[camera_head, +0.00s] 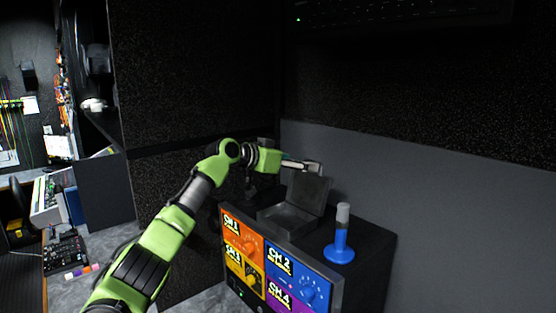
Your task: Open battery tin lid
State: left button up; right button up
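The battery tin (284,219) is a grey metal box on top of the dark cabinet. Its lid (311,191) stands raised, roughly upright, at the right side of the tin. The tin's inside is in shadow and I cannot make out its contents. My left gripper (316,167) reaches in from the left, above the tin, with its fingertips at the lid's top edge. It is too small to tell whether the fingers touch the lid or are shut. My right gripper is not in view.
A panel with coloured channel blocks (283,263) fronts the cabinet. A blue-based stand with a clear-grey top (339,247) stands right of the tin. A grey wall (450,210) rises behind. A desk with a mixer (64,257) and markers is at far left.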

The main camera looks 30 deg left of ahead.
pick_arm(q)
jog(key=v, duration=1)
jog(key=shift+w+r, duration=0.1)
